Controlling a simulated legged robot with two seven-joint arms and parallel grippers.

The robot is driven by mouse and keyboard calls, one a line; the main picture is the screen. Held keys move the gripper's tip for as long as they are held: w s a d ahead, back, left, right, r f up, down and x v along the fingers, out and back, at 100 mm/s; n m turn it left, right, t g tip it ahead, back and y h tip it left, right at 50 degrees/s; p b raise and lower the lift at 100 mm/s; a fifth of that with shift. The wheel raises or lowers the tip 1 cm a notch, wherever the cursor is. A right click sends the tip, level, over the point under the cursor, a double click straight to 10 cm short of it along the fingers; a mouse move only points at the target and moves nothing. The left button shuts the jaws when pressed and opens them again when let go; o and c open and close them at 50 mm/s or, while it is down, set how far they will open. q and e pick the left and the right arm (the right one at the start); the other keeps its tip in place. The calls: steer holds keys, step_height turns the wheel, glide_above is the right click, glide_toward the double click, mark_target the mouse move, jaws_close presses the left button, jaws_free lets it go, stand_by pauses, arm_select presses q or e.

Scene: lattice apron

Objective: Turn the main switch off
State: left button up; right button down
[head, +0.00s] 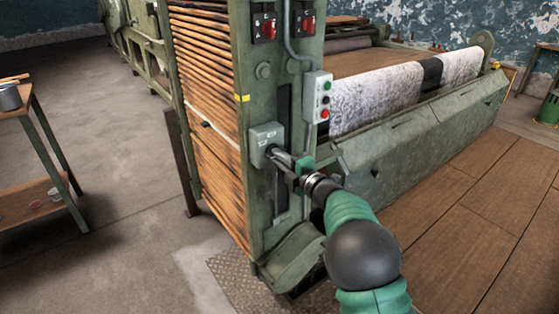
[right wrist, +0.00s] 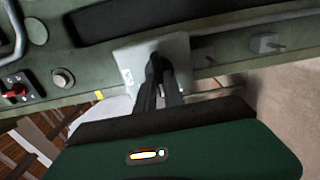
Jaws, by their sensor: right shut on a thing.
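The main switch is a grey box (head: 266,140) on the green machine post; it also shows in the right wrist view (right wrist: 178,48). My right gripper (head: 276,152) reaches it from the lower right. Its two dark fingers are at the box front in the right wrist view (right wrist: 158,72), shut on the switch's handle. The handle itself is mostly hidden between the fingers, so its position cannot be told. My left gripper is not in view.
Two red switches (head: 264,27) (head: 307,25) sit higher on the post. A push-button box (head: 318,97) with green and red buttons is right of the main switch. A side table (head: 30,100) stands at left. The floor between is clear.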

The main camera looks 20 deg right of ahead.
steer(key=shift+a+f, duration=0.2)
steer(key=shift+f, duration=0.25)
steer(key=c, duration=1.5)
jaws_free()
steer(key=shift+s+r, duration=0.1)
steer(key=shift+o, duration=0.2)
steer(key=shift+r, duration=0.1)
steer(key=shift+d+r, duration=0.1)
steer(key=p+v, duration=0.2)
steer(key=v, duration=1.4)
steer(key=shift+s+p, duration=0.35)
steer(key=shift+p, duration=0.05)
